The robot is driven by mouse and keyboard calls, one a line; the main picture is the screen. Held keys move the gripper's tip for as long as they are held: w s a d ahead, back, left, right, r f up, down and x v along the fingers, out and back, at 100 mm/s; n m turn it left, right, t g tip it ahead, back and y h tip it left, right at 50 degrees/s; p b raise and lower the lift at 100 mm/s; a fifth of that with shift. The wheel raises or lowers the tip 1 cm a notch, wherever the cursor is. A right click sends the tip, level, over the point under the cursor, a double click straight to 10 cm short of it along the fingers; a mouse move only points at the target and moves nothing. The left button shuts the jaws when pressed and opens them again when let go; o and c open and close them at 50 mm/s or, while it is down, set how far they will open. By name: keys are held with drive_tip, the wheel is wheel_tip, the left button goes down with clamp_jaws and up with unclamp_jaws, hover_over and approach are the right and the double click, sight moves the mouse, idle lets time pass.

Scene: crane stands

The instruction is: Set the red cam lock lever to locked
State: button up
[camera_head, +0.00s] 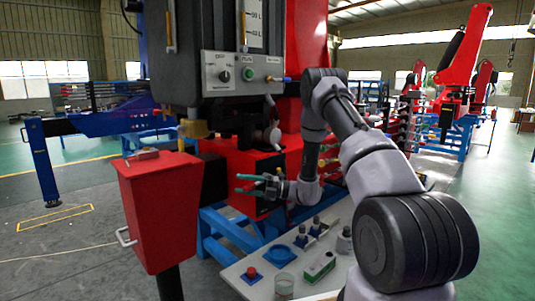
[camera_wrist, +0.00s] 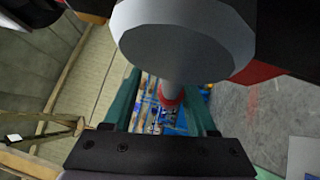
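My gripper (camera_head: 257,184) is in front of the red cabinet, pointing left. Its two green fingers are apart, with nothing seen held. In the wrist view my gripper (camera_wrist: 160,115) also shows its fingers spread. A grey faceted knob (camera_wrist: 185,42) fills the top there, and its pale stem runs down between the fingers in the picture. A red ring (camera_wrist: 171,96) shows at the stem's lower end; contact cannot be told. I cannot make out the red cam lock lever for certain. A small reddish handle-like piece (camera_head: 143,155) lies on top of the red bin.
The red bin (camera_head: 160,210) stands left of my gripper. Above is a dark machine with a switch panel (camera_head: 242,73). A pale bench (camera_head: 262,287) below holds a green-white box (camera_head: 320,266), a glass jar (camera_head: 284,283) and a red button on a blue base (camera_head: 251,275).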

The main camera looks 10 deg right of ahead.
sight(253, 185)
drive_tip(key=v, duration=0.9)
drive_tip(key=s+a+r+n+g+h, duration=0.2)
drive_tip(key=s+r+n+g+h, duration=0.1)
drive_tip(key=s+r+n, duration=0.4)
drive_tip(key=s+a+r+n+g+h, duration=0.2)
drive_tip(key=s+r+n+h, duration=0.3)
drive_tip(key=s+r+n, duration=0.3)
wheel_tip(253, 185, up, 2)
drive_tip(key=n+g, duration=0.1)
drive_tip(key=n, duration=0.2)
drive_tip(key=shift+s+r+g, duration=0.15)
drive_tip(key=shift+r+g, duration=0.1)
drive_tip(key=shift+g, duration=0.15)
